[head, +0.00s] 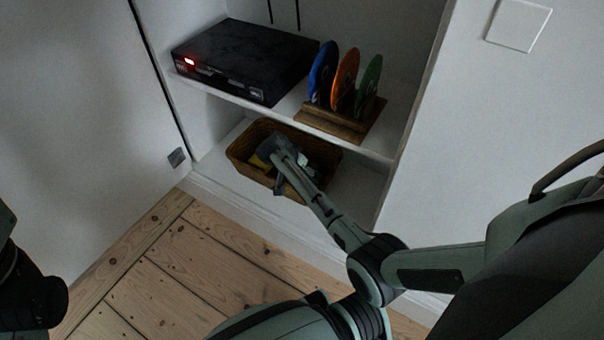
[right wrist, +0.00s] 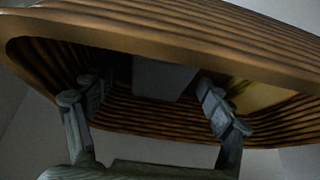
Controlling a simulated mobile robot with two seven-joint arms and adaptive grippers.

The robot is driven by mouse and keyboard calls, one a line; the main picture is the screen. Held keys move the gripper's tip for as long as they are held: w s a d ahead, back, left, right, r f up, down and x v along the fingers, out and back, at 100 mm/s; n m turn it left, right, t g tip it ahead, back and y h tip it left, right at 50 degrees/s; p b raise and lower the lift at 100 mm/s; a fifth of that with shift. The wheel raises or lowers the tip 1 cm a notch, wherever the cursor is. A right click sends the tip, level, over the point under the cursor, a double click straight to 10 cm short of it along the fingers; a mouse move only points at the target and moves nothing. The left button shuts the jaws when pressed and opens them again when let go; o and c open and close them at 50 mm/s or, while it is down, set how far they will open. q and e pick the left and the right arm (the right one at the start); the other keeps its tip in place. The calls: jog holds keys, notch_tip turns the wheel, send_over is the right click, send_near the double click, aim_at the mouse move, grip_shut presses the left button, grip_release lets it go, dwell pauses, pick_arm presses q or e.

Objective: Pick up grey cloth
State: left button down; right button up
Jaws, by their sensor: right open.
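A grey patch, probably the grey cloth (right wrist: 163,78), shows inside the brown wicker basket (right wrist: 200,42) in the right wrist view, between my right gripper's fingers. Its folds are too dark to make out. My right gripper (right wrist: 148,88) is open, with its fingers spread at the basket's opening and nothing visibly clamped. In the head view, the basket (head: 243,168) stands on the lower shelf. My right arm reaches into it from the right, and the gripper (head: 280,165) hides part of the contents. My left gripper is out of view; only a dark part of my left arm shows at the left edge.
A yellow thing (right wrist: 258,95) lies in the basket. The shelf (head: 373,150) above holds a black box (head: 245,58) with a red light and a wooden rack (head: 345,122) with blue, orange and green discs. The cabinet's side wall rises on the right. Visible floorboards (head: 165,265) are clear.

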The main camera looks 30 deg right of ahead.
jog(key=shift+f, duration=0.15)
jog(key=c, duration=1.2)
